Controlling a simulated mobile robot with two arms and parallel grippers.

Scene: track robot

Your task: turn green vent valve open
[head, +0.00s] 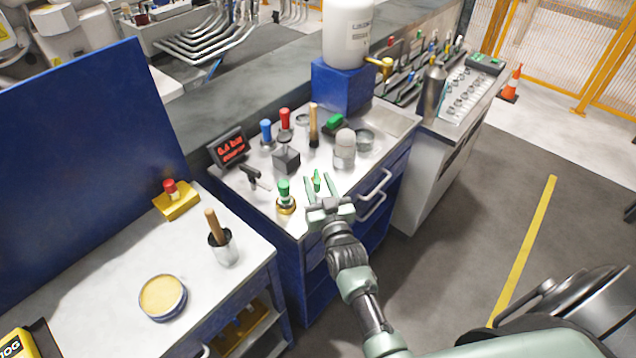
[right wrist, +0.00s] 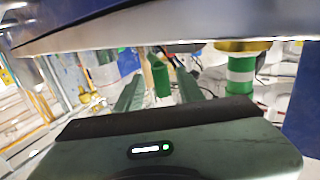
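My right gripper (head: 319,184) is over the front edge of the blue cabinet's top, with its fingers spread. I cannot tell for sure which is the vent valve. The left gripper is not in view.
A blue block (head: 340,86) bears a white tank. Drawer handles project at the front.

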